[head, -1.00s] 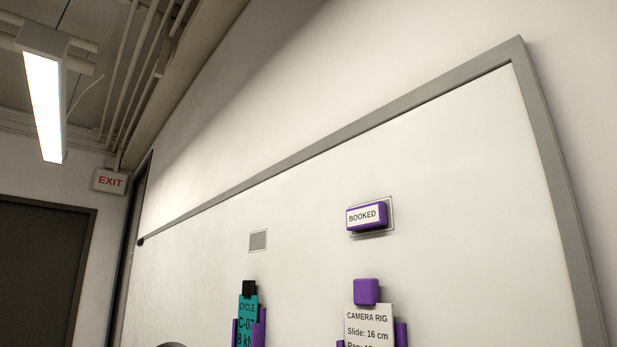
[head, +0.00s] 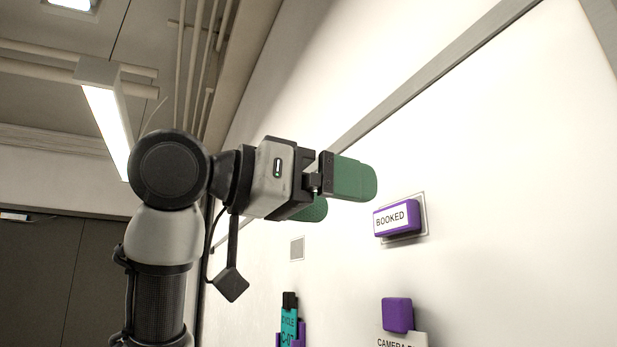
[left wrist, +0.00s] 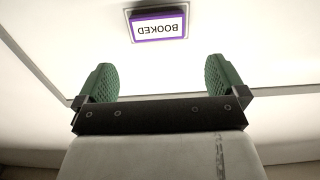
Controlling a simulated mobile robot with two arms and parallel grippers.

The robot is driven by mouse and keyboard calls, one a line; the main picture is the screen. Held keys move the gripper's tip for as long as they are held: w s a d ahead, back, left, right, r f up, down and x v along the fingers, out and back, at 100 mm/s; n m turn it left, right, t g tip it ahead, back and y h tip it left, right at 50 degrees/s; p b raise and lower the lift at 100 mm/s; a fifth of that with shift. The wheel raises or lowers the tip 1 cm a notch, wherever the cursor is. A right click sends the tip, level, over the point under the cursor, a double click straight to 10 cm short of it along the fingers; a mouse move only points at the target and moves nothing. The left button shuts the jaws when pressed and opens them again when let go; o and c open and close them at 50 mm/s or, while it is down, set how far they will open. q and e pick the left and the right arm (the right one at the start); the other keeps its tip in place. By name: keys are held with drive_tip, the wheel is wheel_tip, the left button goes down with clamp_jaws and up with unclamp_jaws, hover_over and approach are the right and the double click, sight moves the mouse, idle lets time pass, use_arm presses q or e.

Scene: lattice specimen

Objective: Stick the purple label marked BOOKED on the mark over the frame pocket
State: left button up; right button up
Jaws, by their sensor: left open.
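The purple BOOKED label (head: 397,218) sits on a light square outline on the white board, above the purple block and card at the right. It also shows upside down at the top of the left wrist view (left wrist: 159,26). My left gripper (head: 338,192) has green fingers, is open and empty, and is in front of the board to the left of the label. In the left wrist view its fingers (left wrist: 162,80) stand wide apart with the label beyond them. My right gripper is not in view.
A small grey square (head: 297,248) is on the board to the left of the label. Below it is a teal card (head: 289,327) with a black block on top. A purple block (head: 398,314) tops the CAMERA card (head: 402,340). The board's grey frame (head: 440,70) runs above.

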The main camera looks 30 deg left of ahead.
sight(388, 206)
use_arm(q)
drive_tip(key=p+x, duration=0.2)
drive_tip(key=x, duration=0.4)
drive_tip(key=shift+w+d, duration=0.1)
drive_tip(key=shift+d, duration=0.05)
drive_tip(key=shift+w+d+f+p, duration=0.1)
drive_tip(key=shift+w+d+p, duration=0.1)
drive_tip(key=shift+w+p, duration=0.1)
drive_tip(key=shift+s, duration=0.1)
drive_tip(key=c, duration=0.9)
drive_tip(key=shift+o, duration=1)
drive_tip(key=shift+c, duration=1)
